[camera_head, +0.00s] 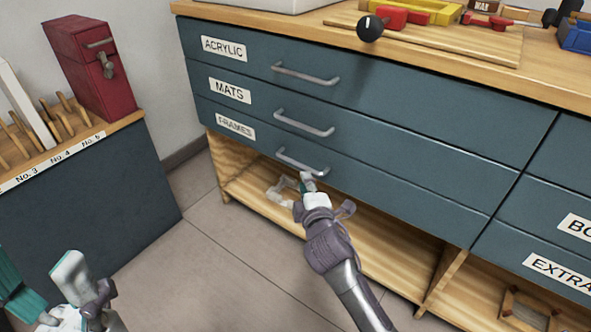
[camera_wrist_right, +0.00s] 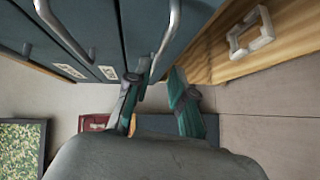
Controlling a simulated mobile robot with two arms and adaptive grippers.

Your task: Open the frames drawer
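The FRAMES drawer (camera_head: 400,197) is the lowest of three blue-grey drawers in the left column. It looks shut, and its white label (camera_head: 235,127) is at its left end. Its metal bar handle (camera_head: 301,161) is just above my right gripper (camera_head: 308,180). In the right wrist view, my right gripper (camera_wrist_right: 160,90) has its two teal fingers apart. A bar handle (camera_wrist_right: 168,42) shows at the fingertips, with its end near the left finger; I cannot tell if they touch. My left gripper (camera_head: 78,290) is at the lower left, away from the drawers; its opening is unclear.
The MATS drawer (camera_head: 400,158) and ACRYLIC drawer (camera_head: 420,112) above are shut. An open wooden shelf (camera_head: 380,250) lies below, with a pale frame (camera_head: 283,190) on it. A low cabinet (camera_head: 90,215) with a red box (camera_head: 90,75) stands left. Floor is clear between.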

